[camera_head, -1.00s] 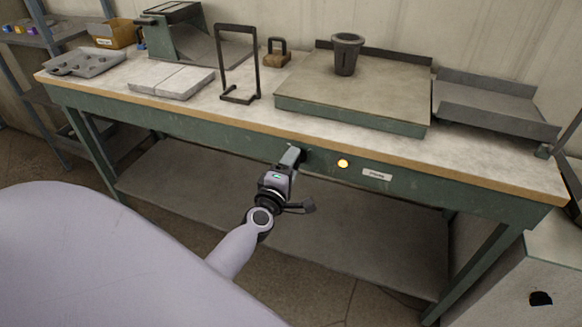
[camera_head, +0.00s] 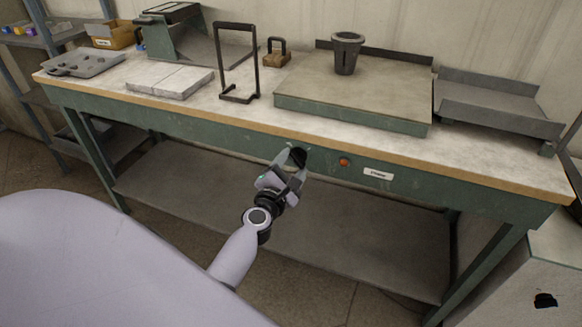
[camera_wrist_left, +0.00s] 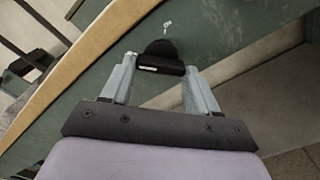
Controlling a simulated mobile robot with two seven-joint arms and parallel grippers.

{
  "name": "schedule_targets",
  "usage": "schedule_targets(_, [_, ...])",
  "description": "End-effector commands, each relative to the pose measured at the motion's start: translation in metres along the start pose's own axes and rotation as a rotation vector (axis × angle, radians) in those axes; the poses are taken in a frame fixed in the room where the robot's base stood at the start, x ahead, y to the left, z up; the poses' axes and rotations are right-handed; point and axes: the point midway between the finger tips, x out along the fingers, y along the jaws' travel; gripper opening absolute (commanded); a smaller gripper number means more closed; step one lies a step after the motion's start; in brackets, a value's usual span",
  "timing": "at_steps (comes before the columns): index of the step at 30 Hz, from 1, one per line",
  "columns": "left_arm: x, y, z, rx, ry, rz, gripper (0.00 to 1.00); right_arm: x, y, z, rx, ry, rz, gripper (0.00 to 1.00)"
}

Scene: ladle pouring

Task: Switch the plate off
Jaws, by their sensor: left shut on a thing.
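A black knob (camera_head: 299,156) sits on the green front rail of the bench. My left gripper (camera_head: 292,161) is shut on it, with one finger on each side; the knob also shows between the fingers in the left wrist view (camera_wrist_left: 160,60). A small indicator lamp (camera_head: 344,161) right of the knob is dull orange and not glowing. A white label (camera_head: 378,174) is beside it. The flat plate (camera_head: 300,92) lies on the bench top above, with a dark grey cup (camera_head: 346,60) standing on it. My right gripper is not in view.
On the bench top (camera_head: 190,108) are a dark wire stand (camera_head: 257,75), a small block with a handle (camera_head: 277,55), pale slabs (camera_head: 171,82), a muffin-like tray (camera_head: 84,64) and a grey metal tray (camera_head: 490,103). A lower shelf (camera_head: 370,245) runs under the rail.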

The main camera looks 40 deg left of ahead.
Motion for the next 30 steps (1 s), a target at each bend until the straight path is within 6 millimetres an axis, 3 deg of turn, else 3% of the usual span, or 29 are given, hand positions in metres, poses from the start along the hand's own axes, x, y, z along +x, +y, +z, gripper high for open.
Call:
schedule_targets(20, [-0.0002, -0.0011, 0.0003, -0.060, 0.000, -0.002, 0.29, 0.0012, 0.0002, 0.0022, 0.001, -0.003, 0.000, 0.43])
schedule_targets(21, [-0.0002, -0.0011, 0.0003, -0.060, 0.000, -0.002, 0.72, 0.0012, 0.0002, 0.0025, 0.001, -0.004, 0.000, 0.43])
schedule_targets(22, [-0.0002, -0.0011, 0.0004, -0.059, 0.000, -0.002, 0.82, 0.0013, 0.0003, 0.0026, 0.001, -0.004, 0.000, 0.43])
schedule_targets(30, [-0.0001, -0.0007, 0.0001, -0.056, 0.000, -0.001, 0.85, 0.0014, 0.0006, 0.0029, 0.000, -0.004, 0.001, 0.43])
